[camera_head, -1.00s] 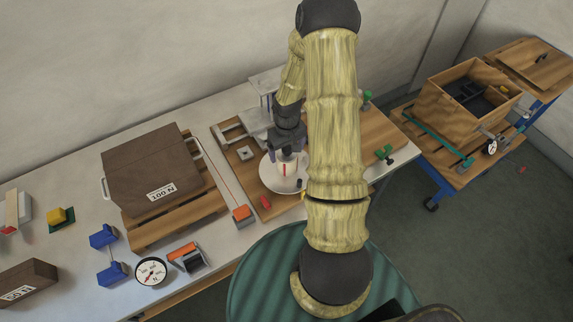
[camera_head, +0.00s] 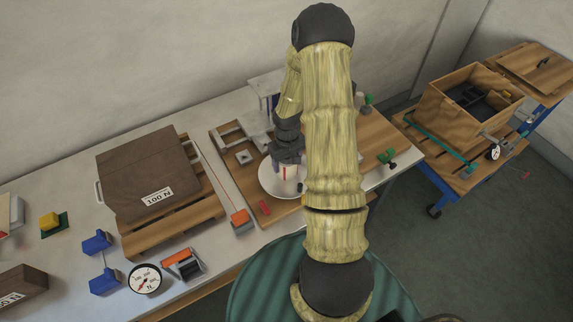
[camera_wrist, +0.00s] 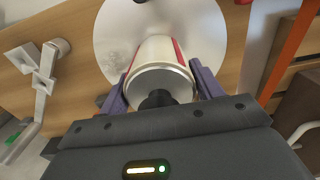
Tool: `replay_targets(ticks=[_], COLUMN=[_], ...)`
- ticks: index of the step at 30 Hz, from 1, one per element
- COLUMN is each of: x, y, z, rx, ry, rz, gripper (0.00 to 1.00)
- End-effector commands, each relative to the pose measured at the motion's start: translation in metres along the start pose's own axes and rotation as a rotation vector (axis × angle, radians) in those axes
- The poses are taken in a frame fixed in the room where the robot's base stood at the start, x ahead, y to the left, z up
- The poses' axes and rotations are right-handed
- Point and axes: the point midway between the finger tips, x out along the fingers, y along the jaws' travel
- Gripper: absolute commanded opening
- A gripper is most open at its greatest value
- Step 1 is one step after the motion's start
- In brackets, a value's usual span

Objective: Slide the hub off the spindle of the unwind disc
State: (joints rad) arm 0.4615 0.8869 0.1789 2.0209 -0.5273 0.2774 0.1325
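The hub (camera_wrist: 160,66) is a white cylinder with red stripes and a grey metal near end. It stands out from the pale round unwind disc (camera_wrist: 112,50) and also shows in the head view (camera_head: 286,172). My gripper (camera_wrist: 160,88) has its two purple fingers on either side of the hub's near end, against its sides with no clear gap. A dark round piece (camera_wrist: 157,99) shows at the middle of the hub's end; I cannot tell if it is the spindle tip. The hub's seat on the disc is hidden.
The disc sits on a wooden board (camera_head: 232,172) on the grey table. A red piece (camera_head: 263,208) lies beside the disc, with an orange block (camera_head: 241,220) to its left. A dark case (camera_head: 148,172) stands further left. Metal brackets (camera_head: 228,137) are behind the disc.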

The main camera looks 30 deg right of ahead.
Motion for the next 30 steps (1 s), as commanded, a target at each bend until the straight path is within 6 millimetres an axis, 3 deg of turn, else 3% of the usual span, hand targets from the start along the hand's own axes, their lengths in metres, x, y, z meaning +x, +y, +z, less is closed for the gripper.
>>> replay_targets(ticks=[30], x=[-0.030], y=[0.000], z=[0.000], rx=[-0.001], ry=[0.000], rz=[0.000], gripper=[0.38])
